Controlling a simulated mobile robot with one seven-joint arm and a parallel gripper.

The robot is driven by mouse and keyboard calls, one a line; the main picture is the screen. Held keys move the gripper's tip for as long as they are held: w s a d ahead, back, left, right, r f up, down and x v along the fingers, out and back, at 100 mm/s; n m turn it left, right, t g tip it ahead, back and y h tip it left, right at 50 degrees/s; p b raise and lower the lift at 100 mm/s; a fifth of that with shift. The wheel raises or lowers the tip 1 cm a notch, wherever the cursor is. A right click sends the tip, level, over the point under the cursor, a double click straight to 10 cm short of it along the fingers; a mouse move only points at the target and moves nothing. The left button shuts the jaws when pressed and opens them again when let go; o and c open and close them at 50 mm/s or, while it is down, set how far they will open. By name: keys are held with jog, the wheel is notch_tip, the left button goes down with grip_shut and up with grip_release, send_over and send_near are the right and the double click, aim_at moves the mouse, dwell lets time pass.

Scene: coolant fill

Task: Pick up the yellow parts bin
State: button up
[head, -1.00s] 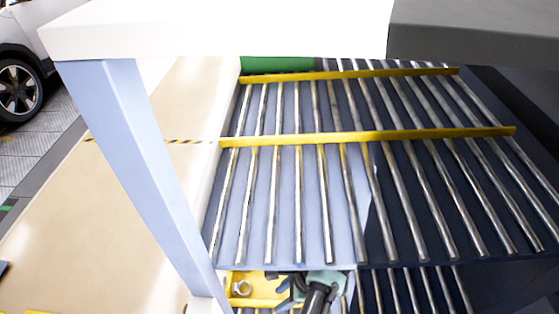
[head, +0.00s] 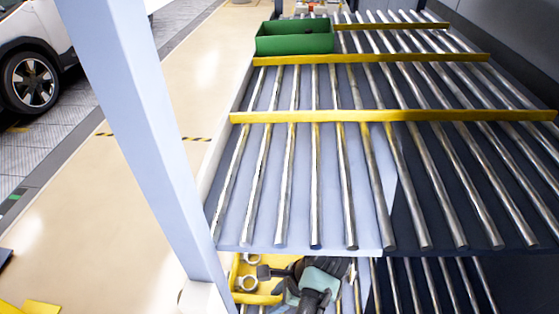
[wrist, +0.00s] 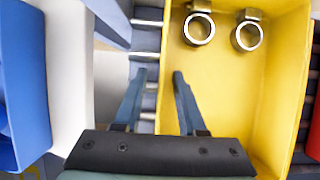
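The yellow parts bin (head: 256,297) sits on the lower roller level, partly hidden by the upper shelf and my arm in the head view. In the wrist view the yellow bin (wrist: 225,95) fills the right half, with two metal rings (wrist: 198,29) inside near its far end. My gripper (wrist: 159,75) is open. Its fingers lie on either side of the line of the bin's left wall, the right finger over the bin's inside and the left one outside. Whether either finger touches the wall, I cannot tell. In the head view my gripper (head: 275,272) is over the bin.
The upper roller shelf (head: 310,240) with yellow cross bars hangs above the bin. A white post (head: 135,130) stands at left. A green bin (head: 294,43) sits far back on the upper shelf. A blue bin (wrist: 22,75) is left of the yellow bin, past a white divider.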

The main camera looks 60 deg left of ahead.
jog(key=shift+f, duration=0.1)
grip_shut()
dwell(1.4)
